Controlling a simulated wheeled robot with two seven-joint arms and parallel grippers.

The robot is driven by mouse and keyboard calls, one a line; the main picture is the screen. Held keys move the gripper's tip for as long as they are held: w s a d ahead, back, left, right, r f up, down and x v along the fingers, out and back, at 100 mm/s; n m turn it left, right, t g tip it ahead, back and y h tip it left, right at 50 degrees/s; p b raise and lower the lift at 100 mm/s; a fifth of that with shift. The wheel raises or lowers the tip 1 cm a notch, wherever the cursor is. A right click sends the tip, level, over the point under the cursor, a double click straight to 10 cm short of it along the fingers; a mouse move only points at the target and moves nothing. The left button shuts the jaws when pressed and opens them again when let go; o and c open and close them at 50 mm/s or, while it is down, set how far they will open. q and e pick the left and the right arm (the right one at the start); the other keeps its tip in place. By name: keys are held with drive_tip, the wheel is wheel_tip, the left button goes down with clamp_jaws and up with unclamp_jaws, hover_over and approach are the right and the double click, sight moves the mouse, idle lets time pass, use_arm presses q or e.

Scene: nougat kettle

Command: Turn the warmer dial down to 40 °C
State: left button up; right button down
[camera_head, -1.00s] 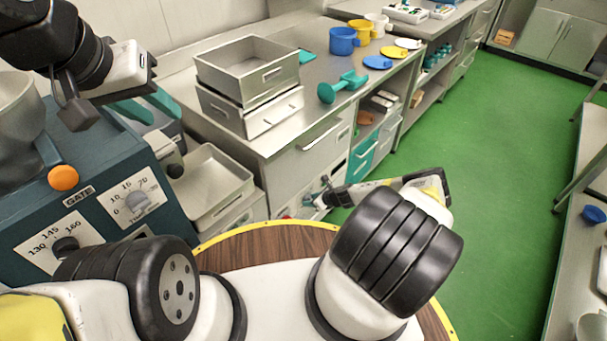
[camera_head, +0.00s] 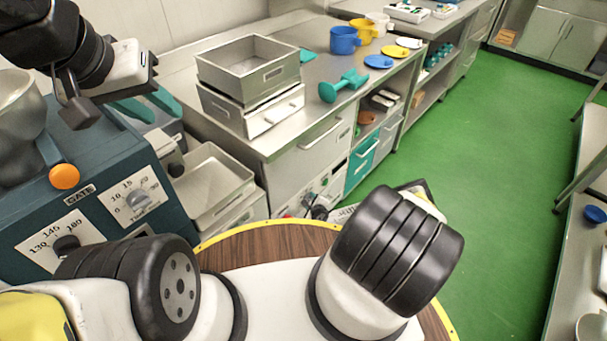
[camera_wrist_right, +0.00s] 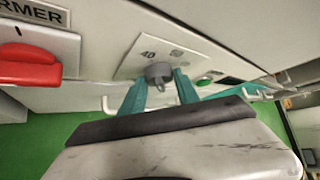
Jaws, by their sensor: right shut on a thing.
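The warmer dial (camera_wrist_right: 158,73) is a small grey knob on a pale scale plate (camera_wrist_right: 190,58) in the right wrist view. A "40" shows at the plate's left; the other marks are too blurred to read. The two teal fingers of my right gripper (camera_wrist_right: 162,82) stand on either side of the knob and are shut on it. I cannot tell the pointer's exact reading. In the head view my right arm largely hides that gripper, low at the counter front. My left gripper (camera_head: 160,112) is at the upper left, its teal fingers apart and empty, beside the blue-green machine.
A red handle (camera_wrist_right: 28,70) sits left of the dial, under a partly cut-off "WARMER" label (camera_wrist_right: 35,12). The blue-green machine (camera_head: 110,165) has other dials. Stacked metal trays (camera_head: 248,75) and a teal scoop (camera_head: 343,86) lie on the counter. The green floor (camera_head: 500,150) is clear.

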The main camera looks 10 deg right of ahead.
drive_tip(key=shift+a+n+t, duration=0.1)
drive_tip(key=shift+n+t, duration=0.2)
drive_tip(key=shift+h, duration=0.3)
drive_tip(key=c, duration=0.9)
unclamp_jaws()
drive_tip(key=shift+s, duration=0.1)
drive_tip(key=v, duration=0.7)
drive_tip(key=shift+s, duration=0.3)
